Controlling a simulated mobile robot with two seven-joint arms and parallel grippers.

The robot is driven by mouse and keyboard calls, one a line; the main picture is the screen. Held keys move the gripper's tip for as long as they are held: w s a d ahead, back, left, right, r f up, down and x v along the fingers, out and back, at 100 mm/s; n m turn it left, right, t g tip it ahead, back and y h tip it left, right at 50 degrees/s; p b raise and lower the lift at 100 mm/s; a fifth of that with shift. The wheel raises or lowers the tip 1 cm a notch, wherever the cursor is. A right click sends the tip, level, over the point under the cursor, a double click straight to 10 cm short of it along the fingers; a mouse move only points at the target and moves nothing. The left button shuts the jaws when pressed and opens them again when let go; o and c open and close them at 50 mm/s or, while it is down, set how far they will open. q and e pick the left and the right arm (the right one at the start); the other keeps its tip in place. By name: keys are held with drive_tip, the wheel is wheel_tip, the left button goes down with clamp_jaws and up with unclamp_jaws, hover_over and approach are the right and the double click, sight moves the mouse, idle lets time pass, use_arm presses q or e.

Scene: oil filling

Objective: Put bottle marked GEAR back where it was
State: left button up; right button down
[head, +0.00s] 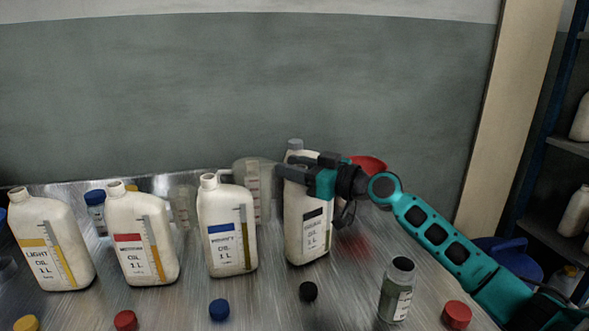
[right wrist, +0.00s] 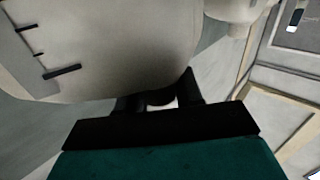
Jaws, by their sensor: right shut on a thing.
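A white oil bottle with a black label band (head: 310,230) stands upright, or nearly so, at the right end of the bottle row; I cannot read its name clearly. My right gripper (head: 305,172) is shut on its upper part, coming from the right. In the right wrist view a large pale bottle body (right wrist: 110,45) fills the upper left, close in front of the fingers (right wrist: 160,100). Whether its base touches the table cannot be told. My left gripper is out of view.
Bottles with a blue label (head: 228,225), a red label (head: 142,240) and a yellow label (head: 50,245) stand to the left. A black cap (head: 308,291), a blue cap (head: 219,309) and an open grey container (head: 397,290) are in front. A red funnel (head: 370,164) is behind.

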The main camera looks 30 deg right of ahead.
drive_tip(key=shift+r, duration=0.15)
drive_tip(key=c, duration=1.2)
unclamp_jaws()
drive_tip(key=shift+f+b, duration=0.3)
drive_tip(key=o, duration=0.5)
drive_tip(key=shift+c, duration=0.2)
drive_tip(key=shift+r, duration=0.1)
